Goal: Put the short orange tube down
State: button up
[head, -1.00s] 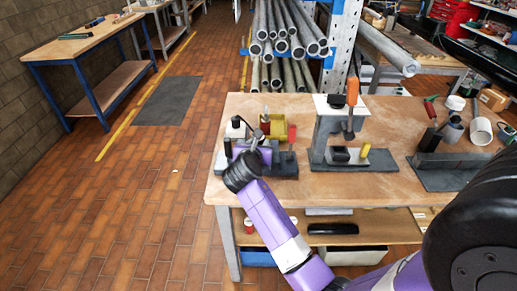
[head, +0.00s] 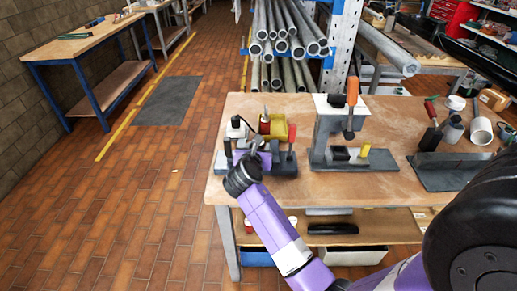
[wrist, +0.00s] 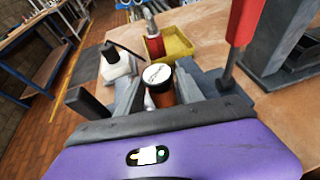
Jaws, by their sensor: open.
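In the wrist view, the short orange tube (wrist: 161,92) stands between the two grey fingers of my gripper (wrist: 158,82). Its pale round top end faces the camera; its lower end is hidden by my gripper's body. The fingers are open, one on each side of the tube; I cannot tell whether either touches it. In the head view, my gripper (head: 256,148) is over the dark clamp fixture (head: 285,168) at the left end of the workbench. The tube cannot be made out there behind my wrist.
A red-handled clamp (wrist: 243,25) rises close at right of my gripper. A yellow bin (wrist: 178,45) and a white bottle with a black top (wrist: 117,62) stand behind. A second clamp stand (head: 325,145) is further right on the bench (head: 385,185). Bare bench lies between.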

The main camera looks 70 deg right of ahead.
jog(key=v, duration=1.2)
jog(key=s+a+f+m+t+y, duration=0.2)
jog(key=a+f+t+y, duration=0.1)
jog(key=a, duration=0.4)
jog(key=s+a+f+m+t+y, duration=0.2)
jog(key=a+f, duration=0.2)
jog(key=a, duration=0.4)
jog(key=s+a+f+m+t+y, duration=0.2)
jog(key=a+f+m+t+y, duration=0.1)
jog(key=a, duration=0.4)
jog(key=s+a+r+m+t+y, duration=0.3)
jog(key=s+a+r+m+y, duration=0.2)
jog(key=s+a+r+m, duration=0.5)
jog(key=s+r+m, duration=0.1)
jog(key=s+m, duration=0.2)
jog(key=s, duration=0.1)
jog(key=shift+m+t, duration=0.3)
